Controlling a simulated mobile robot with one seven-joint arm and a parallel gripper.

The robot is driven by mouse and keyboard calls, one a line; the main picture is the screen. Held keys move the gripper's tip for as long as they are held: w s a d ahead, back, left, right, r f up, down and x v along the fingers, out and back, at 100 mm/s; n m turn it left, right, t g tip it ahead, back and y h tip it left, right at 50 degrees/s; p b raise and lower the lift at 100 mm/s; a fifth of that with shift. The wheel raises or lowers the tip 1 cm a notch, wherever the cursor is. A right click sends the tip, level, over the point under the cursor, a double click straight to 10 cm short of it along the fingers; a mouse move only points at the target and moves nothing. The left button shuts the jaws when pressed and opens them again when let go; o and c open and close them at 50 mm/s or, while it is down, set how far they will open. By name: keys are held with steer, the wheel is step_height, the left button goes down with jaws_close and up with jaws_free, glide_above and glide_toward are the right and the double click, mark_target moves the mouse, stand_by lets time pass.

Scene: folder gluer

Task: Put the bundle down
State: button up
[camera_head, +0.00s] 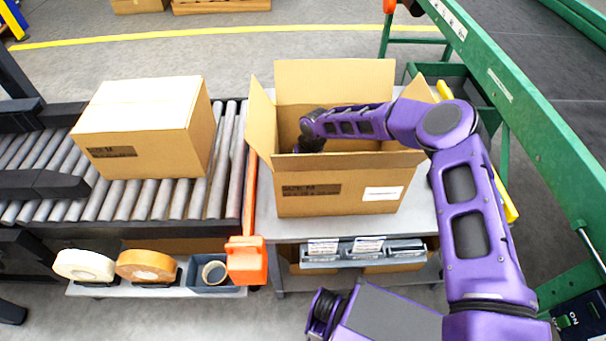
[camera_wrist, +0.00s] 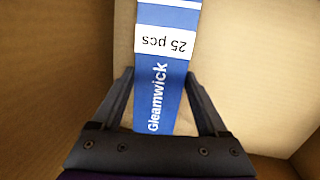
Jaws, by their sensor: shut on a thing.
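The bundle (camera_wrist: 166,85) is a blue and white packet printed "Gleamwick" and "25 pcs". It shows in the wrist view between the two fingers of my gripper (camera_wrist: 158,98), which is shut on it. Cardboard walls and floor surround it there. In the head view my purple arm reaches into the open cardboard box (camera_head: 330,204), and the bundle is hidden behind its front flap. The box stands upright on a grey table (camera_head: 416,222) with its flaps spread. I cannot tell whether the bundle touches the box floor.
A closed carton (camera_head: 146,140) sits on the roller conveyor (camera_head: 233,150) at left. An orange tool (camera_head: 246,258) stands between conveyor and table. Tape rolls (camera_head: 146,265) lie on a shelf in front. A green machine frame (camera_head: 530,110) runs along the right.

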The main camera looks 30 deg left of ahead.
steer(key=o, duration=1.4)
step_height(320, 180, up, 12)
steer(key=d, duration=0.2)
steer(key=shift+p, duration=0.4)
steer(key=shift+d+f, duration=0.1)
